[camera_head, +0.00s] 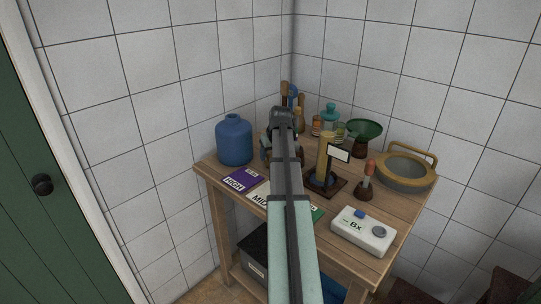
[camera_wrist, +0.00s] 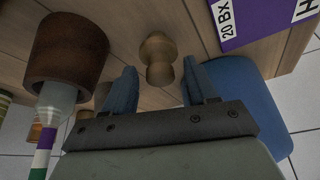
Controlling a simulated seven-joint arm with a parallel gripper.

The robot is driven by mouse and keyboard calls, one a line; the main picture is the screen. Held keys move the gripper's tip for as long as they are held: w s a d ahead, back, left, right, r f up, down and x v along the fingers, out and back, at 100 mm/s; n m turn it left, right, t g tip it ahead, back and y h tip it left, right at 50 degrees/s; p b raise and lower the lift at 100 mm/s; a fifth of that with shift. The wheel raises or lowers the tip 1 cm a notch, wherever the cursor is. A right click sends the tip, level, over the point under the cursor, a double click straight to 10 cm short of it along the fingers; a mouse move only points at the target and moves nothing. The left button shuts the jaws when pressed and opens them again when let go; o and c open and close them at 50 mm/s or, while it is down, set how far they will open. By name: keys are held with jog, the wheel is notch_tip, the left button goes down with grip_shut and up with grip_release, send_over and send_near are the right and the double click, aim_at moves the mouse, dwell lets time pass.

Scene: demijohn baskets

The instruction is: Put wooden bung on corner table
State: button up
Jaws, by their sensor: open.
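The wooden bung (camera_wrist: 158,58) is a small, pale turned piece with a rounded knob. In the wrist view it is on the boards of the corner table, between my two blue fingers and a little beyond them. My gripper (camera_wrist: 160,78) is open, with visible gaps on both sides of the bung and nothing held. In the head view the corner table (camera_head: 393,247) is a wooden table in the tiled corner. My gripper (camera_head: 282,150) is over its left-back part there, largely covered by my arm, and I cannot make out the bung.
A blue jug (camera_head: 234,141) stands close left of my gripper. A brown cup-like piece (camera_wrist: 66,58) with a banded tube is beside my fingers. Several bottles, a green funnel (camera_head: 363,133), a handled basin (camera_head: 405,170), cards and a white Bx device (camera_head: 362,236) crowd the tabletop.

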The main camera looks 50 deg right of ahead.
jog(key=v, duration=1.1)
jog(key=shift+r, duration=0.3)
jog(key=shift+s, duration=0.1)
jog(key=shift+o, duration=0.2)
